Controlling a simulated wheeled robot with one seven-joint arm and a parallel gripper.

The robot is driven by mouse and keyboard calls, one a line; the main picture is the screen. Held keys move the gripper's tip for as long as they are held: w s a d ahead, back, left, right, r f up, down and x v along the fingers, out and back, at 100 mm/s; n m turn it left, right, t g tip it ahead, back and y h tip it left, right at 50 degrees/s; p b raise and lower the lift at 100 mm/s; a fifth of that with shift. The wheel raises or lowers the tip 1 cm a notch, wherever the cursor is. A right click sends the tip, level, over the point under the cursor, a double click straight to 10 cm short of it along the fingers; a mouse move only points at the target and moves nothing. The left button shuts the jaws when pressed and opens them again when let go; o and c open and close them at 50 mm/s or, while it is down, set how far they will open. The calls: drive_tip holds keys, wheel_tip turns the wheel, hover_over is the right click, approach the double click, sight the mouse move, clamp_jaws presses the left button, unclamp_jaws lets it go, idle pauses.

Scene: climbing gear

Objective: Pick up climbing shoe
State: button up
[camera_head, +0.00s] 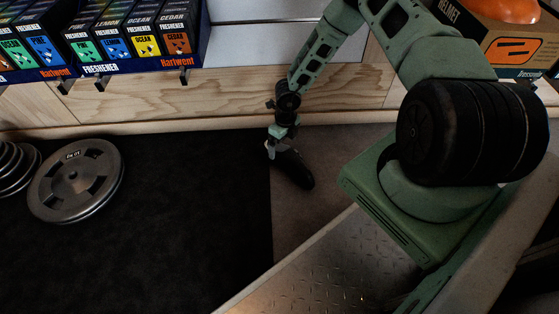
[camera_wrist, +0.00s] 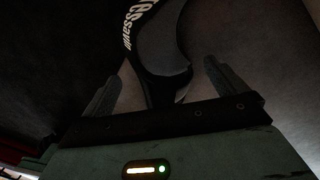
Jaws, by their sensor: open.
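A black climbing shoe (camera_head: 294,168) lies on the floor near the right edge of the black mat. In the wrist view the shoe (camera_wrist: 165,50) shows dark, with white lettering along its side. My gripper (camera_head: 278,150) is at the near-wall end of the shoe, pointing down. In the wrist view my gripper (camera_wrist: 160,85) is open, with one finger on each side of the shoe's narrow end. A gap shows between the shoe and each finger. The shoe's far end runs out of the wrist view at the top.
Grey weight plates (camera_head: 76,180) lie on the black mat (camera_head: 170,230) at the left. A wooden shelf base (camera_head: 235,93) with boxes of freshener (camera_head: 130,45) runs behind my gripper. A helmet box (camera_head: 510,35) stands at the upper right. The mat's middle is clear.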

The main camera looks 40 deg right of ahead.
sight(282, 150)
drive_tip(key=shift+a+f+b, duration=0.15)
drive_tip(key=shift+f+b, duration=1.05)
drive_tip(key=shift+f, duration=0.1)
drive_tip(key=shift+a+f+b, duration=0.1)
drive_tip(key=shift+f+b, duration=1.1)
drive_tip(key=shift+f, duration=0.1)
drive_tip(key=shift+r, duration=0.1)
drive_tip(key=c, duration=1.3)
drive_tip(key=shift+o, duration=0.2)
wheel_tip(282, 150, up, 10)
drive_tip(key=p, duration=0.7)
